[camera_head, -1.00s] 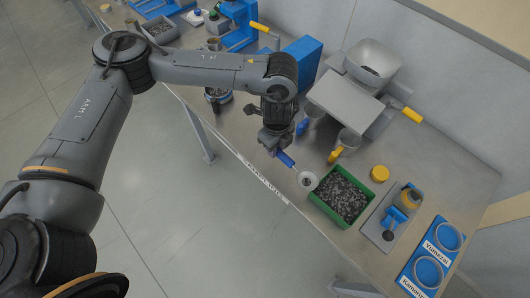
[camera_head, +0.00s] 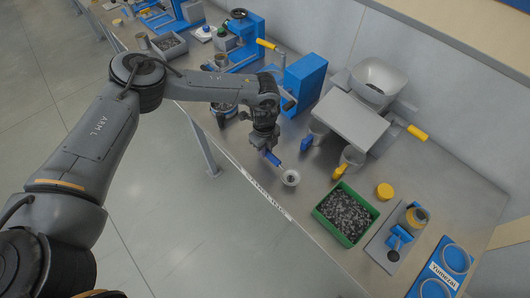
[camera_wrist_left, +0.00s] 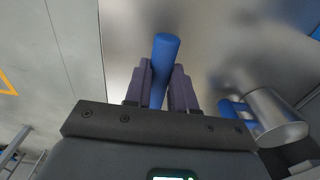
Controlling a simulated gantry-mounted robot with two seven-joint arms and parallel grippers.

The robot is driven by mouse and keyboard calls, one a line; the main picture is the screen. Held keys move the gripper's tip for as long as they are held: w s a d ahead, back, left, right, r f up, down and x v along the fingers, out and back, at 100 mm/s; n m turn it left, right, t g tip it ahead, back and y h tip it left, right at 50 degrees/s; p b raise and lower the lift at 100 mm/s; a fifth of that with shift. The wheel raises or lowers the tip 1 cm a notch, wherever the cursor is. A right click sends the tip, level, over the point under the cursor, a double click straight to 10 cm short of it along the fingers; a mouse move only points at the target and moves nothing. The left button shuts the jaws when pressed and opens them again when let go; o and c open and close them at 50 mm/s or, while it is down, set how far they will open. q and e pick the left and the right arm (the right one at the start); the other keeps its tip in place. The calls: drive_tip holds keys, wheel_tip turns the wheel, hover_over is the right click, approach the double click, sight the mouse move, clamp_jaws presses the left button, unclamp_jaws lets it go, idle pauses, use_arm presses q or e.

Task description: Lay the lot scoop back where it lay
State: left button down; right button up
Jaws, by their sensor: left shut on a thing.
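The lot scoop has a blue handle (camera_head: 271,157) and a small pale round cup (camera_head: 291,178). My left gripper (camera_head: 266,150) is shut on the handle, with the cup pointing down-right over the front part of the steel bench. In the left wrist view the handle (camera_wrist_left: 165,60) stands between the two fingers (camera_wrist_left: 161,90); the cup is hidden there. I cannot tell the scoop's height above the bench. My right gripper is not in view.
A green tray (camera_head: 325,225) of dark pellets lies right of the scoop. Metal cups with a blue handle (camera_head: 307,143) and a yellow handle (camera_head: 340,171) stand behind. A yellow lid (camera_head: 385,190) and a blue stand (camera_head: 303,80) are near. Bare bench lies between scoop and tray.

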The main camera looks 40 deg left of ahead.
use_arm(q)
drive_tip(key=shift+f, duration=1.55)
drive_tip(key=c, duration=0.9)
unclamp_jaws()
drive_tip(key=shift+c, duration=0.2)
drive_tip(key=shift+r, duration=0.15)
drive_tip(key=shift+r, duration=0.25)
wheel_tip(320, 180, up, 12)
drive_tip(key=shift+a+f, duration=0.15)
drive_tip(key=shift+f, duration=0.05)
